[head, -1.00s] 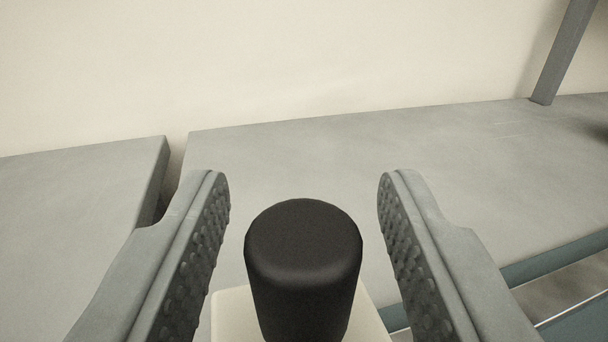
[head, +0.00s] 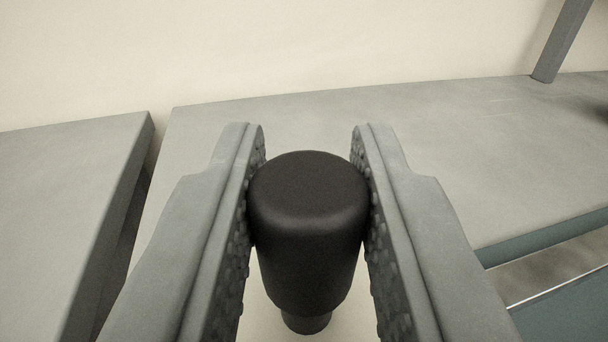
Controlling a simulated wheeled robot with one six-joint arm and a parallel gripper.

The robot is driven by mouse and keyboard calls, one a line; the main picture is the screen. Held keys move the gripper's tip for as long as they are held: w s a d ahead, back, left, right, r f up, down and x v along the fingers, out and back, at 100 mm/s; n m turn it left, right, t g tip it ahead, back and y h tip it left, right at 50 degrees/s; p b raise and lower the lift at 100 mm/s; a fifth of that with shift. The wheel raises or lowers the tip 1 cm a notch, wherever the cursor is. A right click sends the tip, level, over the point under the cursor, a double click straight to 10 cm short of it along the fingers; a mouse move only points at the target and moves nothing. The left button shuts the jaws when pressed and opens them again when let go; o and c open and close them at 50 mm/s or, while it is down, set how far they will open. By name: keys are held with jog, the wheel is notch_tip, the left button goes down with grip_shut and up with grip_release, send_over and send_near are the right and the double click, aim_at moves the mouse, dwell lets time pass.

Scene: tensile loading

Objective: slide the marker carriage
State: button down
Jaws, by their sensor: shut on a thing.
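A black round knob (head: 307,225) stands upright in the middle of the head view, on a narrower stem above a pale block (head: 262,326). I take the knob and pale block to be parts of the marker carriage; the rest of it is out of view. My gripper (head: 309,150) has one studded grey finger on each side of the knob. Both pads touch its sides, and the gripper is shut on it. The lower parts of the fingers hide some of the pale block.
A grey bench top (head: 440,135) spreads behind and to the right. A second grey top (head: 65,170) is at the left, across a narrow gap. A grey post (head: 562,42) stands at the back right. A metal strip (head: 550,273) runs along the lower right. A pale wall (head: 250,50) is behind.

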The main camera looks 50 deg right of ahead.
jog(key=shift+s+d, duration=0.55)
jog(key=shift+d, duration=0.25)
jog(key=c, duration=1.2)
grip_release()
jog(key=shift+c, duration=0.2)
jog(key=v, duration=1.7)
jog(key=shift+a, duration=0.2)
jog(key=shift+o, duration=0.2)
jog(key=shift+s, duration=0.15)
